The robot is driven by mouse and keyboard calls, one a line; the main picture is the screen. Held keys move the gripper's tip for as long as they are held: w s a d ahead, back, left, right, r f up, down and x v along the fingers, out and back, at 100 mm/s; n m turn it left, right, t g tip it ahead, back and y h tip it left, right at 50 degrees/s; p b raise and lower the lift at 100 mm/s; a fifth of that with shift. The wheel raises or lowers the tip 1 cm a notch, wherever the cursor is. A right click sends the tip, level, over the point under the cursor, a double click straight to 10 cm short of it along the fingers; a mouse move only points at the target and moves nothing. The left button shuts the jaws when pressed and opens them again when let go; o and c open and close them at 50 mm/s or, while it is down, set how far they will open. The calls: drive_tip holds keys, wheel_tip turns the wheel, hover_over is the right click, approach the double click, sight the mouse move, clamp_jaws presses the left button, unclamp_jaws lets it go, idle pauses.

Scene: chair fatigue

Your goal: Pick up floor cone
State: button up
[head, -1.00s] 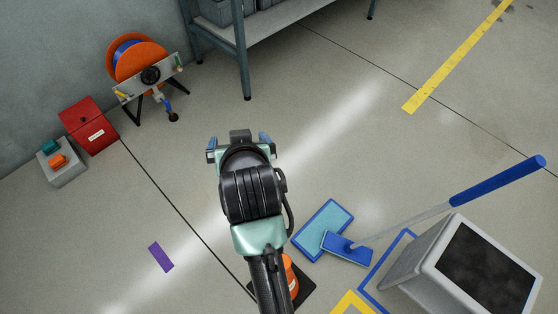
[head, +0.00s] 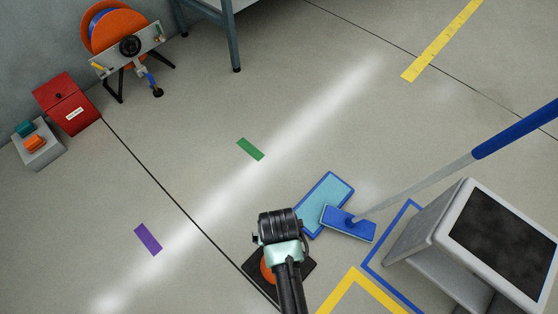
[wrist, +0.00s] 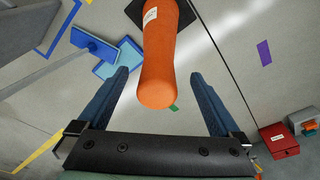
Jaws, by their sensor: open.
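The floor cone (wrist: 158,62) is orange with a white label and a dark square base (head: 256,272). In the head view my arm covers most of it, and only a bit of orange (head: 267,268) and the base show. In the wrist view its rounded top lies between the two blue fingers of my gripper (wrist: 158,90), with gaps on both sides. My gripper is open and not touching the cone there. In the head view my wrist (head: 280,230) is over the cone, and the fingers are hidden.
A blue flat mop (head: 348,223) lies on a blue mat (head: 325,200) right of the cone. A grey bin (head: 470,240) stands farther right. A hose reel (head: 125,40), red box (head: 67,103) and grey box (head: 38,145) are at upper left. The middle floor is clear.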

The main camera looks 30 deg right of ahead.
drive_tip(key=f+b, duration=0.2)
drive_tip(key=f, duration=0.1)
drive_tip(key=w+f+b, duration=0.1)
drive_tip(key=f, duration=0.1)
drive_tip(key=shift+d+f, duration=0.15)
drive_tip(key=shift+d, duration=0.2)
clamp_jaws()
